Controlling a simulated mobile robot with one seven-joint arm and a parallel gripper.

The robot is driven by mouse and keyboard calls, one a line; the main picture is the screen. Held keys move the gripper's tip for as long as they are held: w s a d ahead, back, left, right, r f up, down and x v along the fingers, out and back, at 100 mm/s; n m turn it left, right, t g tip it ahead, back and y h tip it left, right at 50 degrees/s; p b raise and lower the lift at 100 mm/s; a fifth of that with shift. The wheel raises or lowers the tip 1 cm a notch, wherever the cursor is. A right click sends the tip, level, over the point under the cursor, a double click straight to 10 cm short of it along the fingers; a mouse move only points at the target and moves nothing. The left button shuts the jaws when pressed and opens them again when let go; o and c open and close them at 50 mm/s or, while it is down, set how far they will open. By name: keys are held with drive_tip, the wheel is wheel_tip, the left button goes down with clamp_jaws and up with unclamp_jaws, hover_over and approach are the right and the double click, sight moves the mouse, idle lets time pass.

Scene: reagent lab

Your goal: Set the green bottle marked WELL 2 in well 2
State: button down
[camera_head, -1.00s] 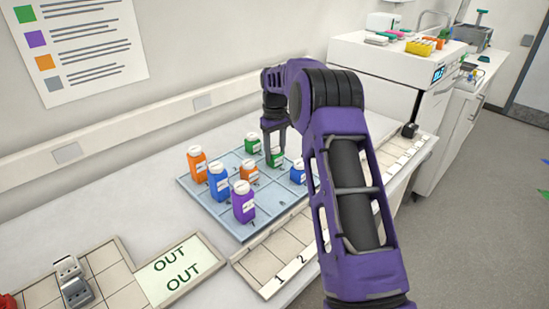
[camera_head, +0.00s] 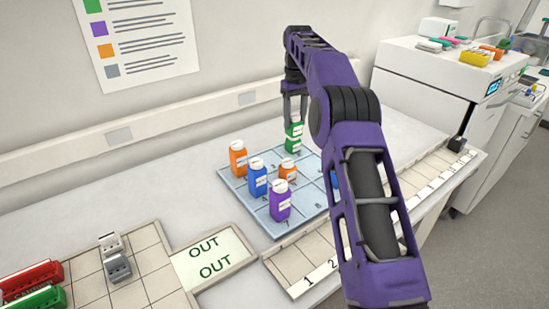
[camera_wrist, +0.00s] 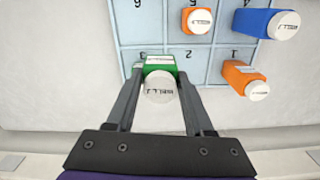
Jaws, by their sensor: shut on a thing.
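My gripper (camera_head: 294,122) is shut on a green bottle (camera_head: 294,128), holding it upright at the back right of the blue well board (camera_head: 243,196). In the wrist view its round white cap (camera_wrist: 160,88) sits between the fingers; the marking on it is too blurred to read surely. A second green bottle (camera_head: 292,146) shows just below the held one and seems to stand at well 3. Well 2 (camera_wrist: 190,68) looks empty in the wrist view, right of the held bottle.
An orange bottle (camera_head: 238,158) stands at well 1, a blue one (camera_head: 257,178) at well 4, a small orange one (camera_wrist: 197,20) at well 5, and a purple one (camera_head: 280,202) nearer. Another blue bottle (camera_head: 336,180) is mostly behind my arm. An OUT tray (camera_head: 213,262) lies front left.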

drive_tip(key=a, duration=0.8)
drive_tip(key=shift+w+f, duration=0.2)
drive_tip(key=shift+f, duration=2.35)
drive_tip(key=shift+w+f, duration=0.2)
drive_tip(key=shift+f, duration=2.3)
drive_tip(key=shift+f, duration=0.1)
drive_tip(key=shift+c, duration=1.4)
unclamp_jaws()
drive_tip(key=shift+f, duration=0.1)
